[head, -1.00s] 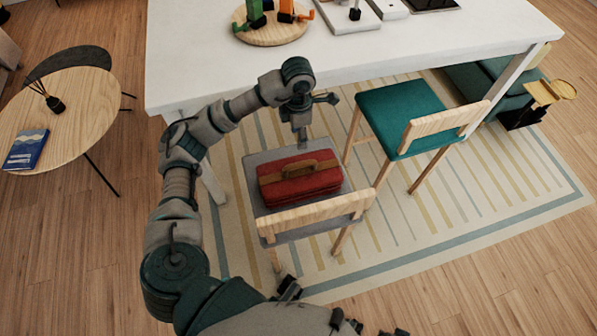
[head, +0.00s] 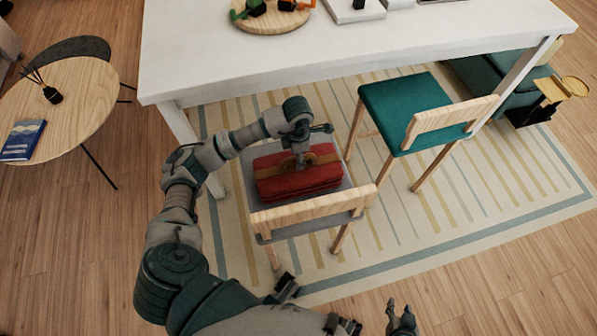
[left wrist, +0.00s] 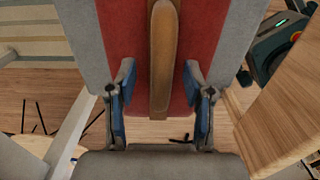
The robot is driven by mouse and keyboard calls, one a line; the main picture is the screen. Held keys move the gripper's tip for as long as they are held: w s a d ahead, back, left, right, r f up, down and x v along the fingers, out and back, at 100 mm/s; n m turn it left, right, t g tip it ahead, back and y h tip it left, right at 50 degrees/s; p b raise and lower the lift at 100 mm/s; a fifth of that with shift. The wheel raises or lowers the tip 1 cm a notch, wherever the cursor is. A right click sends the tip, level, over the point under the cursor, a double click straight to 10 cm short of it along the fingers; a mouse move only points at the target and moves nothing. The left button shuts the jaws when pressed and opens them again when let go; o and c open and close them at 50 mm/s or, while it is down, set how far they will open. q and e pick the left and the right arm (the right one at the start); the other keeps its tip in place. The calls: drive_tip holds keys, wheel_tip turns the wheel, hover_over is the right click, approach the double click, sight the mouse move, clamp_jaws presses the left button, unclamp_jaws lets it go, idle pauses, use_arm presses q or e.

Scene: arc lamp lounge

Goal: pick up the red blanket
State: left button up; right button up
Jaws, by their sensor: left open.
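The red blanket (head: 318,185) is a folded bundle with a brown strap and handle, lying on the grey seat of the near chair. It fills the upper middle of the left wrist view (left wrist: 208,35). My left gripper (head: 300,164) is right above the bundle, pointing down. In the left wrist view its blue-padded fingers (left wrist: 158,75) are open, one on each side of the brown handle (left wrist: 162,60), with gaps between. The gripper hides part of the strap in the head view. What looks like my right gripper (head: 402,318) is small at the bottom edge.
The chair's wooden backrest (head: 312,208) stands on the near side of the bundle. The white table (head: 340,50) is just behind. A teal chair (head: 405,108) stands to the right. A round wooden table (head: 80,105) is at the left.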

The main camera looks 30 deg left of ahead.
use_arm(q)
drive_tip(key=shift+d+f, duration=0.2)
drive_tip(key=shift+f, duration=0.25)
drive_tip(key=shift+a, duration=0.3)
clamp_jaws()
drive_tip(key=shift+d+r, duration=0.1)
drive_tip(key=shift+r, duration=0.05)
